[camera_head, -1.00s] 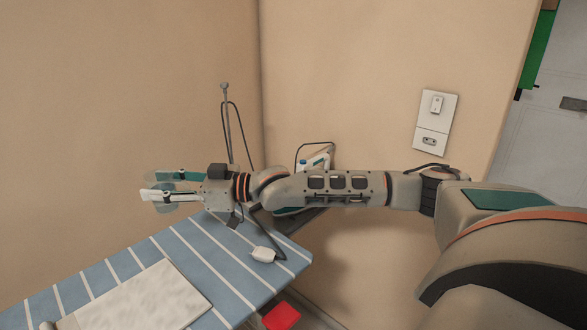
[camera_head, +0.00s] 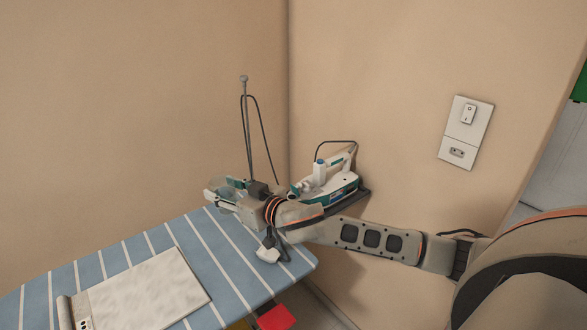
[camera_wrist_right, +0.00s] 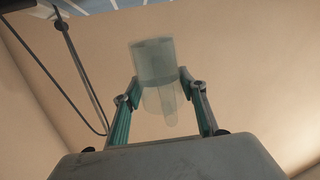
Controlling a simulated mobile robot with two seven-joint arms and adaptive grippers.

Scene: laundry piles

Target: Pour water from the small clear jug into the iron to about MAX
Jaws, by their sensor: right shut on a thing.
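The iron (camera_head: 342,185), white and teal with a blue cap, rests at the right end of the ironing board near the wall corner, partly behind my right arm. My right gripper (camera_head: 222,190) is above the board's far edge, left of the iron. In the wrist view my right gripper (camera_wrist_right: 160,98) is shut on the small clear jug (camera_wrist_right: 155,62), with a finger on each side. The jug is see-through, and I cannot tell its water level. In the head view the jug is mostly hidden by the gripper. My left gripper is not in view.
The blue striped ironing board (camera_head: 215,255) carries a folded light cloth (camera_head: 145,295). A white plug (camera_head: 268,254) lies near its right end. A thin cord-holder pole (camera_head: 246,130) stands behind the gripper. A wall switch (camera_head: 466,130) is at right, and a red item (camera_head: 276,318) is below.

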